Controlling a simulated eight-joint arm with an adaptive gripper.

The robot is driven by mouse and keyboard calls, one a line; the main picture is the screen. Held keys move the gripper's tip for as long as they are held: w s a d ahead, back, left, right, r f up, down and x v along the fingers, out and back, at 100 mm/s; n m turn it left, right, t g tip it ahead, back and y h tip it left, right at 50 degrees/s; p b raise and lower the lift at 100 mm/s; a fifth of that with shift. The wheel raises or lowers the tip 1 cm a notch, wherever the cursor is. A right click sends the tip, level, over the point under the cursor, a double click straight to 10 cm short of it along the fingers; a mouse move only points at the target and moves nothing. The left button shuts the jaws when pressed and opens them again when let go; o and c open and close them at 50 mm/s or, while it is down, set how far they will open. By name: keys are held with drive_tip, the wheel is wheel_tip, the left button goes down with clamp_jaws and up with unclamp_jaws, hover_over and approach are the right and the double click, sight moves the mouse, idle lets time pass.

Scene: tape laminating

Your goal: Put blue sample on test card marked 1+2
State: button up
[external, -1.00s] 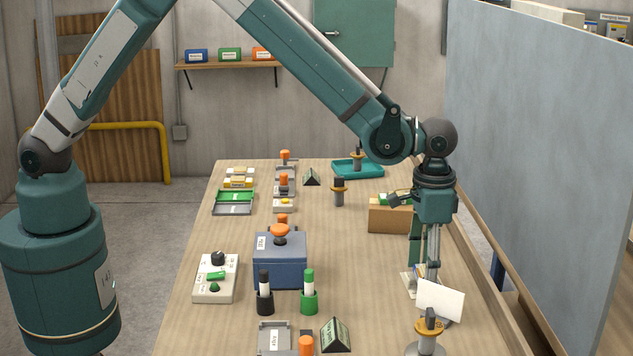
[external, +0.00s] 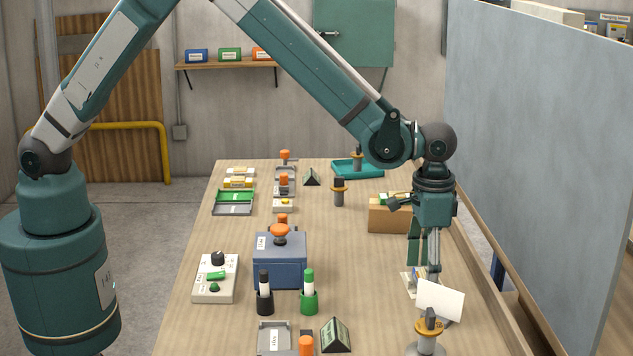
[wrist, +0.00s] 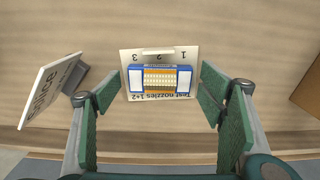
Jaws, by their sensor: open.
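A small pale card (wrist: 134,58) marked 1, 2, 3 and "Test nozzles 1+2" lies on the table in the wrist view. The card also shows at the right of the external view (external: 407,281). A blue-ended sample with orange and pale stripes (wrist: 160,81) lies across the middle of the card and covers part of it. My gripper (wrist: 162,97) is open, with its green fingers apart on either side of the card and sample. In the external view my gripper (external: 425,264) points down over the card, partly hiding it.
A white sign (wrist: 52,88) stands close to the left finger in the wrist view; it also shows in the external view (external: 440,299). A brown box (external: 389,217) stands behind my gripper. A blue box (external: 279,262) and pens stand mid-table. The table's right edge is near.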

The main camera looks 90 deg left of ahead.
drive_tip(key=shift+r, duration=0.15)
wheel_tip(320, 180, up, 12)
drive_tip(key=shift+p, duration=0.4)
idle(0.6)
drive_tip(key=shift+r, duration=0.1)
